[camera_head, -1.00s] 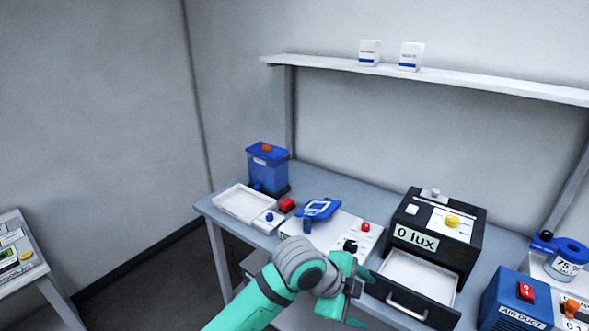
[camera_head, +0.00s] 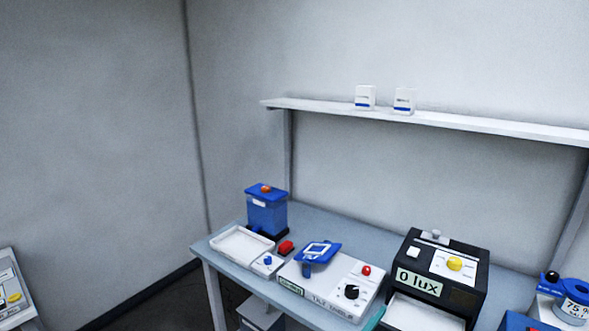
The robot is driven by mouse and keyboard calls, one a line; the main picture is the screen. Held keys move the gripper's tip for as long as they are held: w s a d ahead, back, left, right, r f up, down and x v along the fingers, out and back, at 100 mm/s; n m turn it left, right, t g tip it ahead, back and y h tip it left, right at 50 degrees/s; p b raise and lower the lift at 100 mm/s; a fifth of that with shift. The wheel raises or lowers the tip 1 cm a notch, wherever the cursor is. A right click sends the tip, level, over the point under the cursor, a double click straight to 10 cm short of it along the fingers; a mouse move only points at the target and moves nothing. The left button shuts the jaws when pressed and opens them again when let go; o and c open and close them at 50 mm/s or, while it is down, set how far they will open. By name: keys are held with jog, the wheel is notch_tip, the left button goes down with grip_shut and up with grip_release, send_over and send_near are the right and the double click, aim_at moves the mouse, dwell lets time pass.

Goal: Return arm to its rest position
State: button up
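Only a small teal sliver of my gripper (camera_head: 374,319) shows, at the bottom edge of the head view, left of the black box's drawer. The rest of my gripper and arm is out of the picture, so I cannot see its opening or whether it holds anything. The black box (camera_head: 462,297) reads "0 lux" and has a yellow knob. Its drawer (camera_head: 415,315) is white inside and cut off by the bottom edge. A white panel (camera_head: 331,289) with a blue device (camera_head: 318,256), a red button and a black knob lies left of the box.
A blue unit with a "75" label (camera_head: 572,310) is at right. A wall shelf (camera_head: 440,121) holds two white boxes (camera_head: 404,100). Another table stands at lower left.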

jog(key=s+a+f+n+t+y, duration=0.1)
jog(key=s+a+f+n+y, duration=0.5)
jog(key=s+f, duration=0.25)
jog(key=s+a+f+n+t+y, duration=0.1)
jog(key=s+a+f+n+y, duration=0.4)
jog(key=s+a+f, duration=0.4)
jog(key=s+a+f+m, duration=0.1)
jog(key=s+a, duration=0.3)
jog(key=s, duration=0.5)
jog(key=s+a+f+y, duration=0.1)
jog(key=s+a, duration=0.2)
jog(key=s, duration=0.6)
jog(key=shift+s+a+m+g+y, duration=0.3)
jog(key=shift+a+m, duration=0.1)
